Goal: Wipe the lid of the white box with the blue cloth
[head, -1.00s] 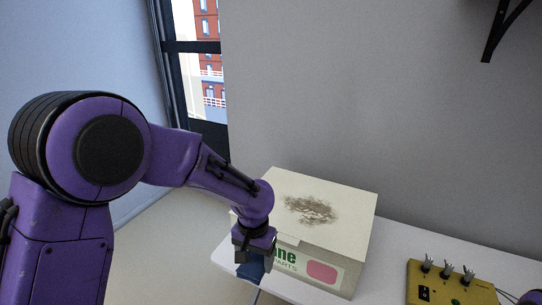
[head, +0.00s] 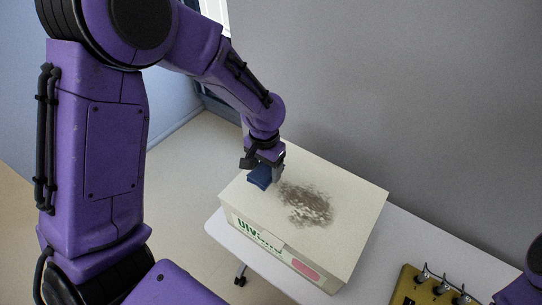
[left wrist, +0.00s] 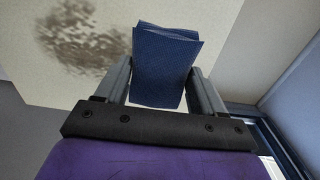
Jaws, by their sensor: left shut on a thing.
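The white box (head: 340,206) stands on the table with its lid shut. A brown-grey smudge (head: 306,204) marks the middle of the lid; it also shows in the left wrist view (left wrist: 80,38). My left gripper (head: 268,171) is shut on the folded blue cloth (head: 260,177) at the lid's left part, beside the smudge. In the left wrist view the cloth (left wrist: 163,68) sits between the two fingers. I cannot tell whether the cloth touches the lid. My right gripper is not in view; only a bit of purple arm shows at the lower right.
A yellow panel (head: 408,290) with several metal switches lies on the white table (head: 375,262) to the right of the box. A grey wall (head: 400,90) rises close behind. Open floor (head: 185,185) lies left of the table.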

